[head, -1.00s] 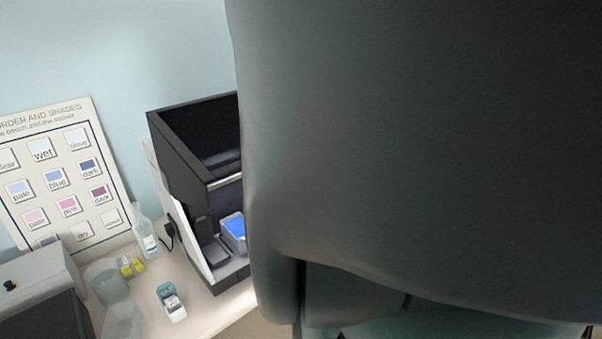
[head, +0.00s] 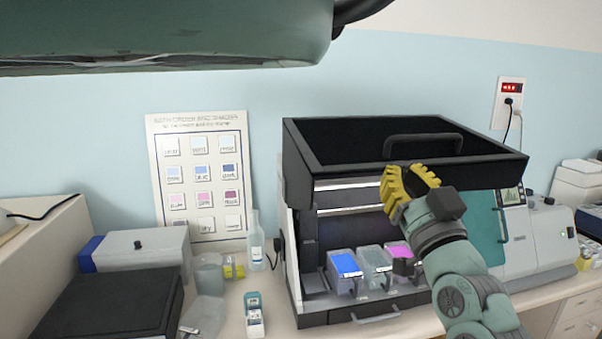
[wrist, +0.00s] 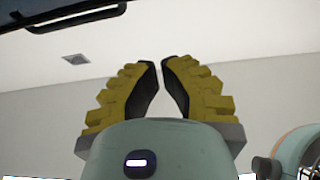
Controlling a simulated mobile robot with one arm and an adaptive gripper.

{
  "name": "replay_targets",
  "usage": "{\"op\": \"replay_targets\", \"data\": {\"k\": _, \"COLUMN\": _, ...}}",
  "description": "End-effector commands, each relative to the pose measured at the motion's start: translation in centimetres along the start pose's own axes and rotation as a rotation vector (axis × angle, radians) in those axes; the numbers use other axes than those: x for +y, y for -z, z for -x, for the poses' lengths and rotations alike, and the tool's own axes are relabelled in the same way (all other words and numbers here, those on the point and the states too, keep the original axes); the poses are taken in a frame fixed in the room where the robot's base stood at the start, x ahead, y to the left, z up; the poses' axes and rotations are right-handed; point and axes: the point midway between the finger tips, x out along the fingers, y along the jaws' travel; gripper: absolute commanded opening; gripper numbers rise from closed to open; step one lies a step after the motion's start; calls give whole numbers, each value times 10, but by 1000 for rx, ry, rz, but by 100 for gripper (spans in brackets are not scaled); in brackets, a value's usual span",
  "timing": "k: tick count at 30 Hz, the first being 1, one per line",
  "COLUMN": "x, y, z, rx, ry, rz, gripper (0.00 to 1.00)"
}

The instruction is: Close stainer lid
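The stainer (head: 299,255) is a black cabinet in the middle of the head view. Its black lid (head: 340,178) is raised, leaving the front bay exposed. A dark bar handle (head: 424,137) shows on the lid. My gripper (head: 410,172), with yellow ribbed fingers, overlaps the lid's front edge in the head view; contact cannot be told. In the wrist view my gripper (wrist: 161,62) is empty, with a narrow gap between its fingertips. A curved dark bar (wrist: 80,16), likely the lid's handle, lies at that view's upper left, apart from the fingers.
Inside the bay stand blue (head: 345,264), grey (head: 375,262) and pink (head: 400,250) baths. A squeeze bottle (head: 256,245) and a small teal-white container (head: 254,315) stand left of the stainer. A pale machine (head: 540,240) is close on the right.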

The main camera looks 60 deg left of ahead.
Motion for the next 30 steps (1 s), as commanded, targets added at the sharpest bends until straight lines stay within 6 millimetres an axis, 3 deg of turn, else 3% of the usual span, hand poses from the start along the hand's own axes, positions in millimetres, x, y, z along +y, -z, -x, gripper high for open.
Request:
{"op": "replay_targets", "data": {"k": 20, "x": -4, "y": 3, "z": -94, "rx": -3, "ry": 7, "rz": -5, "gripper": 0}}
{"op": "replay_targets", "data": {"k": 30, "x": -5, "y": -28, "z": -80, "rx": -7, "ry": 8, "rz": -7, "gripper": 0}}
